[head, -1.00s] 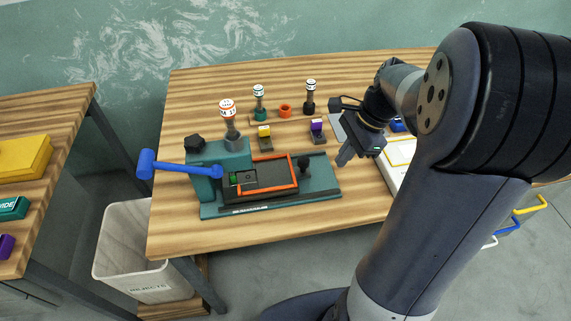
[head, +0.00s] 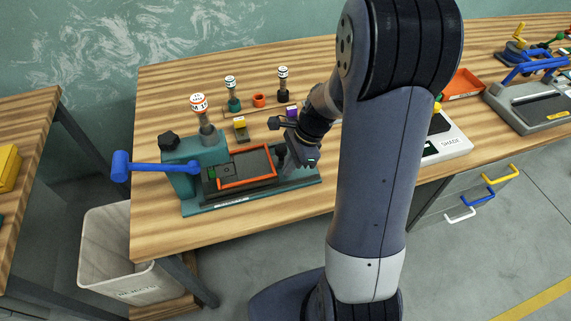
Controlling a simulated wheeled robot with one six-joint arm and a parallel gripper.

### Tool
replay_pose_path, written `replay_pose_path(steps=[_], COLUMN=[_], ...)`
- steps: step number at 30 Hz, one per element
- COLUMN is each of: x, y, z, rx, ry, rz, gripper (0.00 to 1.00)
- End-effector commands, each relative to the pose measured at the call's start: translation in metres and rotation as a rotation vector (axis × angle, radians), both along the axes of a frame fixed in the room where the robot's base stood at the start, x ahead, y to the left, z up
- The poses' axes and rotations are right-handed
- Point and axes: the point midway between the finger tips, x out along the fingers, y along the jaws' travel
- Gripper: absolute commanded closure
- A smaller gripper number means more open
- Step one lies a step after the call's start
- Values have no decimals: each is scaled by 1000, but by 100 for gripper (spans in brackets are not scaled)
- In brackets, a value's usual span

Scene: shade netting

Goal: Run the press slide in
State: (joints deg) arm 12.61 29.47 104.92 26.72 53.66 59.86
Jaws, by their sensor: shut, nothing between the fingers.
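A small green spot shows at the slide's left end. My gripper (head: 304,160) is shut and empty, pointing down at the slide's right end. I cannot tell whether the gripper touches the slide.
Two more capped stamps (head: 232,92) (head: 283,85), an orange ring (head: 259,100), a yellow block (head: 240,127) and a purple block (head: 292,112) stand behind the press. A white board (head: 450,138), an orange tray (head: 462,84) and a grey device (head: 538,105) lie right. A bin (head: 120,250) stands below left.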

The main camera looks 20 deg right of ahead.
Motion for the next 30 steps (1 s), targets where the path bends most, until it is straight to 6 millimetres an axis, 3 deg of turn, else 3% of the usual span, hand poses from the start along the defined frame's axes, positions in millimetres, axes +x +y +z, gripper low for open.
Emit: replay_pose_path(steps=[4,16,24,30], x=[-1,0,0,-1], y=[9,11,32,34], z=[0,0,0,0], rx=[1,1,3,7], ry=[1,1,2,5], rz=[2,0,2,2], gripper=[100,100,100,100])
